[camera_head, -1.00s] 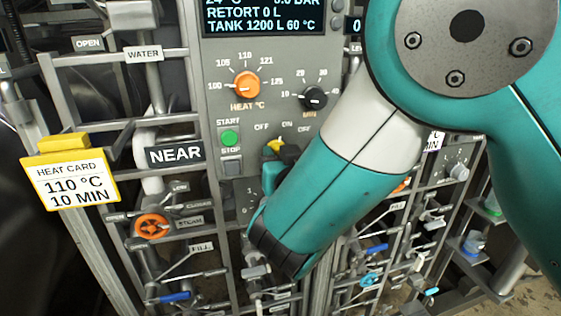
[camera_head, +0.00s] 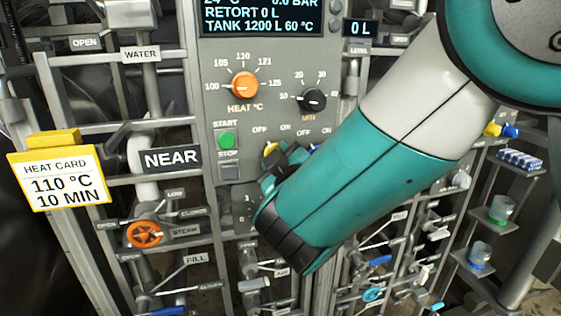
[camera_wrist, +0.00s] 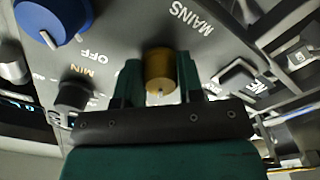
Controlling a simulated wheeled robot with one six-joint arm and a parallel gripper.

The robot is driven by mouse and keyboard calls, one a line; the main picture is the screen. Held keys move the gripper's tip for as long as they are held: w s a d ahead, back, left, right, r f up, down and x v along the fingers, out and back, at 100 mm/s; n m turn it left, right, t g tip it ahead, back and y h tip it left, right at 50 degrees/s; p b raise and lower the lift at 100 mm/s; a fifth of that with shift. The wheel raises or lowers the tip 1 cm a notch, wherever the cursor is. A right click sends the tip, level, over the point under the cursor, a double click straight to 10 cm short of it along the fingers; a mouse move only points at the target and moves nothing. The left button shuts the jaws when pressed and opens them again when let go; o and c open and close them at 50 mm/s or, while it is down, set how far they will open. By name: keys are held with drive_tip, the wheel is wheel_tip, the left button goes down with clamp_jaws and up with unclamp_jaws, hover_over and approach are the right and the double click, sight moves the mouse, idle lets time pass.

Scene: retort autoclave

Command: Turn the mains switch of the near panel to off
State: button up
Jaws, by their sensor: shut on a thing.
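The mains switch (camera_wrist: 159,68) is a yellow-gold knob on the grey near panel, beside the printed word MAINS. In the head view, only a sliver of the yellow knob (camera_head: 269,149) shows past my gripper (camera_head: 280,160), with OFF and ON printed above. In the wrist view, my gripper (camera_wrist: 159,80) has a dark green finger on each side of the knob and is shut on it. A small pale mark shows on the knob's lower edge, but I cannot tell its setting for sure. The NEAR sign (camera_head: 173,158) is left of the panel.
A blue knob (camera_wrist: 54,20) sits close by, with the black MIN dial (camera_head: 313,98) and orange HEAT dial (camera_head: 245,85) above. The green START button (camera_head: 227,140) is left of my gripper. The orange valve wheel (camera_head: 145,234) and pipes stand lower left.

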drive_tip(key=shift+n, duration=0.4)
drive_tip(key=o, duration=0.9)
drive_tip(key=shift+s+f+b, duration=0.1)
drive_tip(key=shift+s+b, duration=0.1)
drive_tip(key=shift+b, duration=0.1)
drive_tip(key=shift+b+v, duration=4.7)
drive_tip(key=shift+v, duration=3.8)
drive_tip(key=shift+d, duration=0.1)
